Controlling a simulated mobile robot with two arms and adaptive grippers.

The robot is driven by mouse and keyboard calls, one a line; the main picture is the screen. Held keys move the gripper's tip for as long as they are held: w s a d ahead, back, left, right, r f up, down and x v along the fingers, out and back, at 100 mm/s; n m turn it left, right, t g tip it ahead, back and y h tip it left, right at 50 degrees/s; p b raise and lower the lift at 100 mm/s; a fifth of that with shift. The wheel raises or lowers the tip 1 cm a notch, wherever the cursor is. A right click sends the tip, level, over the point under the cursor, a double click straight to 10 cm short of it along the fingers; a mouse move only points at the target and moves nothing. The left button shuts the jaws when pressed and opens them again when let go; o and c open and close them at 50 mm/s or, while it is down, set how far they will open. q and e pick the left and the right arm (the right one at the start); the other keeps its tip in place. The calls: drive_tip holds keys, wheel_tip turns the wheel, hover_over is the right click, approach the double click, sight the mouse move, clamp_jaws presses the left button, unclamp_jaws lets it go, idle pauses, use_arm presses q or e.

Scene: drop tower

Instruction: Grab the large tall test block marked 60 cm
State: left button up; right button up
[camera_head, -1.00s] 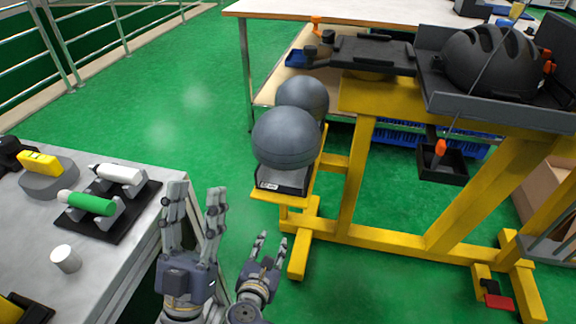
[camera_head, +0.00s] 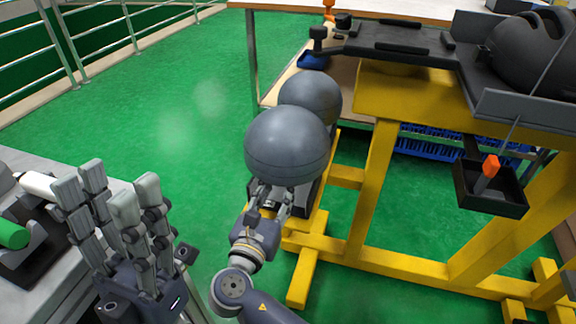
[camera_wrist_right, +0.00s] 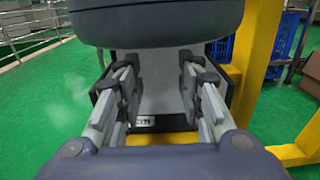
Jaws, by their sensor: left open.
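Two rounded grey test blocks stand on the yellow bracket, a front one (camera_head: 288,145) and a rear one (camera_head: 315,95) partly hidden behind it. No 60 cm mark is readable on either. My right gripper (camera_head: 273,198) is open just below the front block's round body. In the right wrist view the fingers of the right gripper (camera_wrist_right: 158,68) straddle the block's narrower grey stem (camera_wrist_right: 160,90), under the body (camera_wrist_right: 155,22); I cannot tell whether they touch it. A partly covered label shows on its dark base. My left gripper (camera_head: 110,187) is open and empty, fingers pointing up, at the lower left.
A yellow frame (camera_head: 375,190) stands right of the blocks, with a black carriage (camera_head: 385,48) and a hanging black tray (camera_head: 490,190) on it. Green floor between is clear.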

drive_tip(key=shift+b+x, duration=1.5)
drive_tip(key=shift+x, duration=1.35)
drive_tip(key=shift+r, duration=0.2)
clamp_jaws()
drive_tip(key=shift+r, duration=0.2)
